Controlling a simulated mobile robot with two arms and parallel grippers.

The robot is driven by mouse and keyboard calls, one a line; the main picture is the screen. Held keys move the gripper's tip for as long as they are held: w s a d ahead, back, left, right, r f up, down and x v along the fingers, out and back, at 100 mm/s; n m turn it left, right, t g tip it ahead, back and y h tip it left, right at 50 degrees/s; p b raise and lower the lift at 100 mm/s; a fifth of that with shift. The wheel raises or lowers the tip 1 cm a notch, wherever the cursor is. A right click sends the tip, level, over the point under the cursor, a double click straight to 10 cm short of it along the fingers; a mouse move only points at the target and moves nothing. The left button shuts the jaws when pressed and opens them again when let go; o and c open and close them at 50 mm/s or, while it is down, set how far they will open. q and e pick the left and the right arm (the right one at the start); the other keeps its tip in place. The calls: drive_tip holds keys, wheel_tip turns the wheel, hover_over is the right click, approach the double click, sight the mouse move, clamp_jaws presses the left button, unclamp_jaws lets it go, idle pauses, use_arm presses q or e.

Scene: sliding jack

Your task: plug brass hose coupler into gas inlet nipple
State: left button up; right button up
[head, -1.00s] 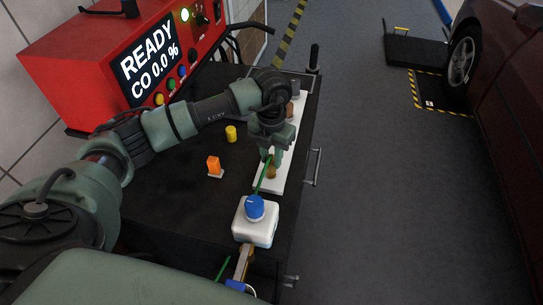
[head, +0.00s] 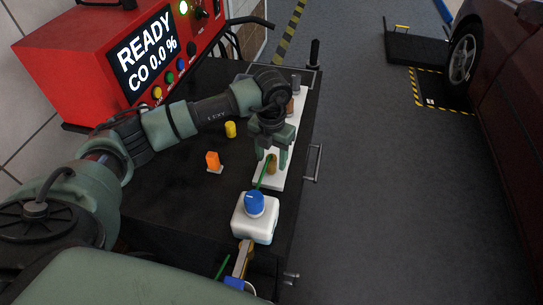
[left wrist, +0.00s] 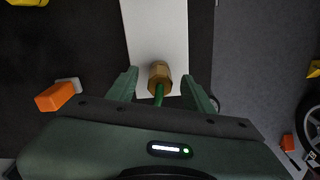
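The brass coupler (head: 271,166) stands at the near end of a white strip on the black cart top, with a green hose (head: 262,176) running from it. It also shows in the left wrist view (left wrist: 159,74), with the green hose below it. My left gripper (head: 271,167) is above the strip, its fingers open on either side of the coupler. In the left wrist view, gaps show between the coupler and both fingers (left wrist: 159,88). I cannot pick out the gas inlet nipple for certain. My right gripper is out of view.
A white box with a blue knob (head: 254,204) stands just in front of the strip. An orange block (head: 212,160) and a yellow cylinder (head: 230,129) stand left of my gripper. A red analyser (head: 95,50) is at the back left.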

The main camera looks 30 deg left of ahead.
sight(272, 157)
use_arm(q)
wheel_tip(272, 157, up, 8)
drive_tip(key=shift+f+b, duration=0.1)
drive_tip(key=shift+b, duration=0.65)
drive_tip(key=shift+f, duration=0.1)
